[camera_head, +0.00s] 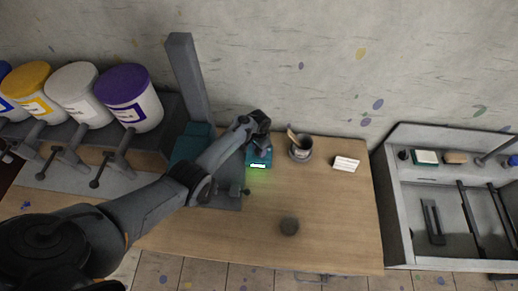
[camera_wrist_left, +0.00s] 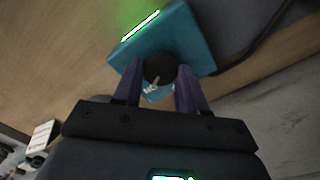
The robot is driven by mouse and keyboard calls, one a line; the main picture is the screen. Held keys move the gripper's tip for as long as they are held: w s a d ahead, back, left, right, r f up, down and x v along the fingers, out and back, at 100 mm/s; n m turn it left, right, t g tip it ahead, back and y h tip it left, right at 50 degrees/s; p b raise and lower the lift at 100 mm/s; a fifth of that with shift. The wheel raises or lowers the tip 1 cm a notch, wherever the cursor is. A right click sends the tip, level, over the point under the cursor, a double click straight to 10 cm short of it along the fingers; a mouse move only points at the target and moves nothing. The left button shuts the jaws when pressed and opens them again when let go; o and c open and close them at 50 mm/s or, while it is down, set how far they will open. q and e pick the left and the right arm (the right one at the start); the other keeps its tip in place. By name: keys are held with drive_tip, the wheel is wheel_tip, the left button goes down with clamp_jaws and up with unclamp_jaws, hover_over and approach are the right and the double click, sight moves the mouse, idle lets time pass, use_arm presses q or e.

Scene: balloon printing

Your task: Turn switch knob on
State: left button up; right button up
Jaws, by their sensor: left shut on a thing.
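A small teal switch box (camera_head: 259,158) with a lit green-white strip sits on the wooden table near the grey post. In the left wrist view the teal box (camera_wrist_left: 185,32) shows its glowing strip (camera_wrist_left: 140,26) and a round dark knob (camera_wrist_left: 158,69). My left gripper (camera_head: 258,136) is at the box. In the left wrist view its two fingers (camera_wrist_left: 159,85) are on either side of the knob, shut on it. The knob's exact angle is hard to tell. My right gripper is in neither view.
A grey cup (camera_head: 300,152) with a stick in it and a white card (camera_head: 346,163) are right of the box. A dark round object (camera_head: 289,227) lies on the table (camera_head: 335,230). Paint tubs (camera_head: 131,96) stand at left, a grey tray (camera_head: 393,205) at right.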

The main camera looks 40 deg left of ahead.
use_arm(q)
drive_tip(key=o, duration=1.1)
drive_tip(key=shift+c, duration=0.2)
drive_tip(key=shift+r, duration=0.45)
wheel_tip(320, 180, up, 10)
drive_tip(key=p, duration=0.2)
